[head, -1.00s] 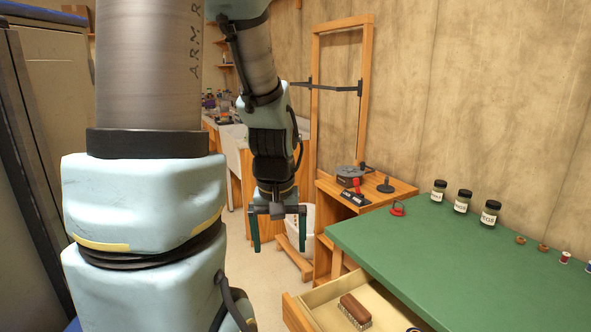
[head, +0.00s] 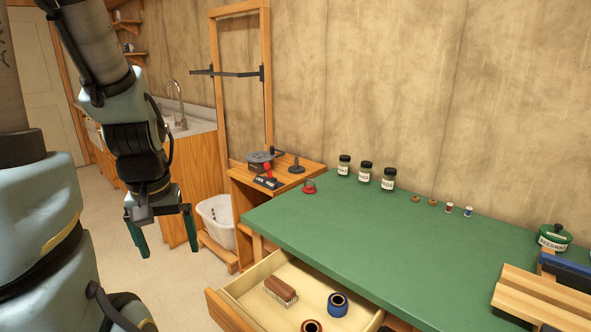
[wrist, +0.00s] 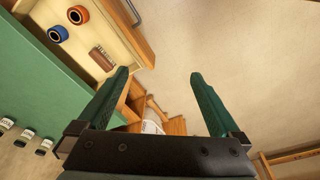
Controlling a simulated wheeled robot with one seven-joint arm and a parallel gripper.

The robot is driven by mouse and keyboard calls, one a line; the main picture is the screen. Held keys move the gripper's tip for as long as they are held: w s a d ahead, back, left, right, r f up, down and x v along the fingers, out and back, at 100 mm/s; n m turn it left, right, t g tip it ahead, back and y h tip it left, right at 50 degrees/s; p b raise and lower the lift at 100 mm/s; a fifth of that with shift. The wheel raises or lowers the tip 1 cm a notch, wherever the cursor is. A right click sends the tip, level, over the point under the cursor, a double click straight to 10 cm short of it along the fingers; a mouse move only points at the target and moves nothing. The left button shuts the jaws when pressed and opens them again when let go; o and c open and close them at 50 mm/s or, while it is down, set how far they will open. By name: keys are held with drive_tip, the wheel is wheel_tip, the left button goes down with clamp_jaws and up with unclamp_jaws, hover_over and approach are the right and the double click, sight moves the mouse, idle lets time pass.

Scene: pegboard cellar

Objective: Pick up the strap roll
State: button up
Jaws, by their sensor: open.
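Two rolls lie in the open drawer under the green bench top. One is a blue roll (head: 337,305) with a dark centre, which also shows in the wrist view (wrist: 57,34). The other is an orange-brown roll (head: 311,326) with a dark centre, cut by the head picture's lower edge; it shows whole in the wrist view (wrist: 77,15). I cannot tell which is the strap roll. My gripper (head: 169,252) is open and empty, pointing down over the floor left of the drawer. In the wrist view its fingers (wrist: 159,73) are wide apart, with nothing between them.
The drawer (head: 234,313) also holds a brush (head: 280,291). The green bench (head: 330,230) carries jars (head: 388,179), small spools and a wooden block (head: 545,300). A white bin (head: 217,222) and a small wooden stand (head: 240,190) are beyond my gripper. Floor around my gripper is clear.

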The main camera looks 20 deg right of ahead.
idle(0.4)
drive_tip(key=m+g+b, duration=0.2)
drive_tip(key=m+b, duration=1.1)
drive_tip(key=m, duration=1.3)
hover_over(312, 330)
drive_tip(key=s+a, duration=0.1)
drive_tip(key=s, duration=0.1)
wheel_tip(312, 330, down, 25)
drive_tip(key=shift+m, duration=0.4)
drive_tip(key=shift+w+d+f, duration=0.1)
drive_tip(key=shift+f, duration=2.5)
drive_tip(key=shift+w+d+f, duration=0.1)
drive_tip(key=shift+f, duration=2.5)
drive_tip(key=c, duration=1.3)
drive_tip(key=shift+r, duration=0.1)
